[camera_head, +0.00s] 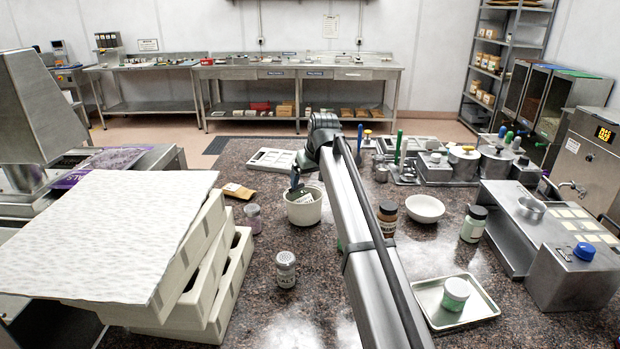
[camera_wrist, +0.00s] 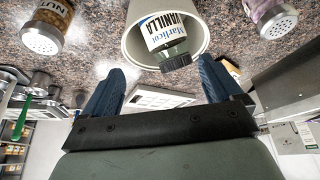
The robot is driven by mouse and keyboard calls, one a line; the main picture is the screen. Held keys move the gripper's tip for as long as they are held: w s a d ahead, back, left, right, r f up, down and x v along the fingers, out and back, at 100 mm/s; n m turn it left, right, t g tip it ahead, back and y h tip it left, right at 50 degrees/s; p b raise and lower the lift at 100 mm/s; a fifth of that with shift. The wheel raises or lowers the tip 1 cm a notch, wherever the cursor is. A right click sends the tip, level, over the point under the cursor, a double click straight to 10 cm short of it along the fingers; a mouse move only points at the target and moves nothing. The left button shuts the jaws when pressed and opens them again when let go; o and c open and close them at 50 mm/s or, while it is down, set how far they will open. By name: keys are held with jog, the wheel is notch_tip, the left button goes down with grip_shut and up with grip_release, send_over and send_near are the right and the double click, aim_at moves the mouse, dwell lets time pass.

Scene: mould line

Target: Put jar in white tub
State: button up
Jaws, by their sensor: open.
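The white tub (camera_head: 304,213) stands on the speckled counter left of my arm. A jar labelled vanilla (camera_wrist: 166,33), with a dark lid, is inside the tub and leans, its lid end at the rim towards my gripper. The tub (camera_wrist: 134,47) surrounds its label end in the wrist view; the jar's base is hidden. My gripper (camera_wrist: 164,72) is open, its blue fingers apart on either side of the lid and not visibly touching it. In the head view my gripper (camera_head: 296,180) is just above the tub, partly hidden by my arm.
A shaker (camera_head: 285,270) stands in front of the tub and a purple shaker (camera_head: 253,219) to its left. Stacked cream trays (camera_head: 215,285) fill the left. A white bowl (camera_head: 425,208), a brown jar (camera_head: 387,218) and a metal tray (camera_head: 483,297) are right of my arm.

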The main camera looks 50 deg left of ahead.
jog(key=shift+r, duration=0.4)
jog(key=v, duration=1.2)
jog(key=shift+r, duration=0.25)
